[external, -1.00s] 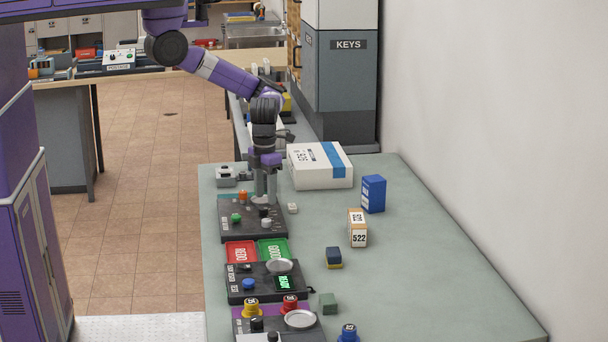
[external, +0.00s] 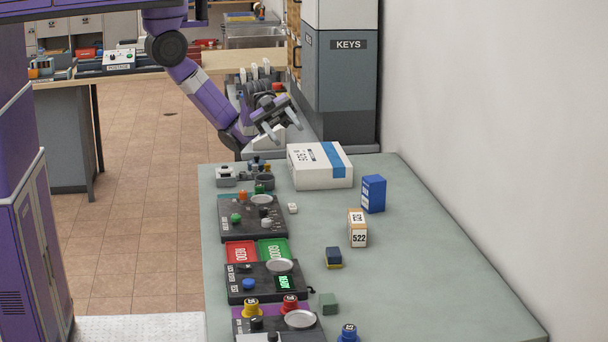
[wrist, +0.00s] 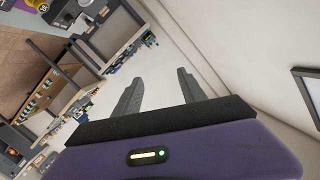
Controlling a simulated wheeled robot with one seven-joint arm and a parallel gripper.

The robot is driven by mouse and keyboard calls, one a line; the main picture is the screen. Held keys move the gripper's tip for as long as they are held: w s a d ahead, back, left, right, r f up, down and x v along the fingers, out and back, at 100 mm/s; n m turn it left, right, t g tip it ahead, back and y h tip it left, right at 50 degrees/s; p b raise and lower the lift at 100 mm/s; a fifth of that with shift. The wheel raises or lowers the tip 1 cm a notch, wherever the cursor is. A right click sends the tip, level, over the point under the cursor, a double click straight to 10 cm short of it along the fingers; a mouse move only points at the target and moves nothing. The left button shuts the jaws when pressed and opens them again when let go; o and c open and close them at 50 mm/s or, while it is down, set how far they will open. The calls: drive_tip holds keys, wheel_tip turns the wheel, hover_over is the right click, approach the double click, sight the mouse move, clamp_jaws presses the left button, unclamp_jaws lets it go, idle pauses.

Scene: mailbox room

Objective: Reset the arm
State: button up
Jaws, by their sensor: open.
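My gripper (external: 284,125) is raised above the far end of the counter in the external view, its fingers pointing up and to the right. In the wrist view my gripper (wrist: 160,92) shows two grey fingers spread apart with nothing between them. Beyond the fingers are a pale wall and a tilted view of the room. My purple arm is bent, with its elbow low beside the counter's far left corner.
The counter (external: 430,260) bears a white box (external: 318,170), a blue box (external: 373,194), a box marked 522 (external: 358,228) and a black device (external: 240,222) with a round dish. A grey KEYS cabinet (external: 345,90) stands behind. The counter's right side is clear.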

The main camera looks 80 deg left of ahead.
drive_tip(key=w+a+r+n+t+h, duration=0.2)
drive_tip(key=w+a+r+n+t, duration=0.5)
drive_tip(key=a+r+n+t, duration=0.25)
drive_tip(key=w+a+f+n+t+y, duration=0.1)
drive_tip(key=a+f+n+t+y, duration=0.25)
drive_tip(key=a+n+y, duration=0.35)
drive_tip(key=w+a+f+n+t+y, duration=0.25)
drive_tip(key=a+n+t, duration=0.25)
drive_tip(key=a, duration=0.4)
drive_tip(key=s+a+f+n+y, duration=0.3)
drive_tip(key=s+a+f+y, duration=0.55)
drive_tip(key=a+f, duration=0.4)
drive_tip(key=s+a+f+m+g, duration=0.1)
drive_tip(key=s+a+f+g, duration=0.2)
drive_tip(key=s, duration=0.5)
drive_tip(key=s+a+f+m+g, duration=0.1)
drive_tip(key=s+a+f+g, duration=0.2)
drive_tip(key=s+a+f, duration=0.3)
drive_tip(key=s+f, duration=0.1)
drive_tip(key=s, duration=0.2)
drive_tip(key=shift+s+f, duration=0.15)
drive_tip(key=shift+f, duration=0.1)
